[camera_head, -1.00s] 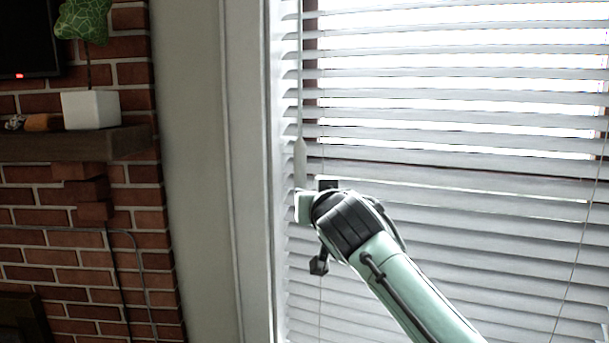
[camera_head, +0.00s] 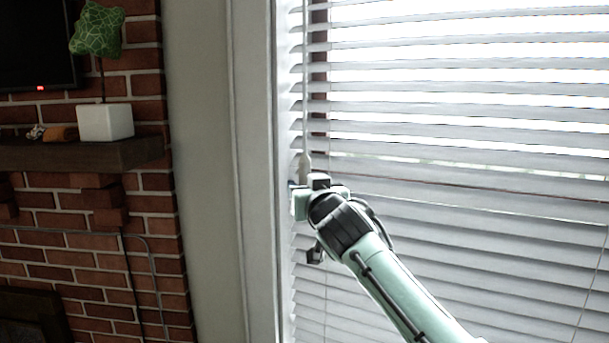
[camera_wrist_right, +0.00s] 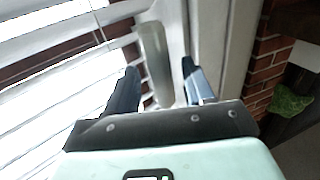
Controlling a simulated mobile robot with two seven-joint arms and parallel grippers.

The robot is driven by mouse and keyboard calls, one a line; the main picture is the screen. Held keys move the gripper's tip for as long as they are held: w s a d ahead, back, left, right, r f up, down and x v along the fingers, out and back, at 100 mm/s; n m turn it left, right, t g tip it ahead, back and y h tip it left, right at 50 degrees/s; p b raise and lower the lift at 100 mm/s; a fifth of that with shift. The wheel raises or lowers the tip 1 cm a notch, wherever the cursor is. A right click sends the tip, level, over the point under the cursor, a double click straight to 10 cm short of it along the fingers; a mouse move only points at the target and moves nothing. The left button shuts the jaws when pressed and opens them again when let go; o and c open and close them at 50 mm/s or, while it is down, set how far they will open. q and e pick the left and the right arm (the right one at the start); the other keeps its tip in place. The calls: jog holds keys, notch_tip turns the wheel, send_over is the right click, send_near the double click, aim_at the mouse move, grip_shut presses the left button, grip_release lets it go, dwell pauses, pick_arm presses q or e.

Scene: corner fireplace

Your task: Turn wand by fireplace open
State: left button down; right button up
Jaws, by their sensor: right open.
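The wand is a pale, thin rod hanging at the left edge of the window blinds. Its thicker lower end (camera_head: 305,164) shows just above my right gripper (camera_head: 306,188) in the head view. In the right wrist view, the greyish wand end (camera_wrist_right: 155,62) lies between the two dark fingers of my right gripper (camera_wrist_right: 160,80). The fingers stand apart on either side of it, with a visible gap at the right finger. In the head view my wrist hides the fingers and part of the wand. My left gripper is not in view.
White blinds (camera_head: 450,160) fill the right side, close behind my gripper, with bright gaps between upper slats. The window frame (camera_head: 255,150) is just left. Farther left, a brick fireplace has a dark mantel (camera_head: 70,155) with a white planter (camera_head: 105,122).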

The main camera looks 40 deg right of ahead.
jog(key=shift+p+x, duration=0.4)
jog(key=shift+x, duration=1.1)
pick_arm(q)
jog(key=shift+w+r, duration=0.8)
pick_arm(e)
jog(key=shift+s, duration=0.15)
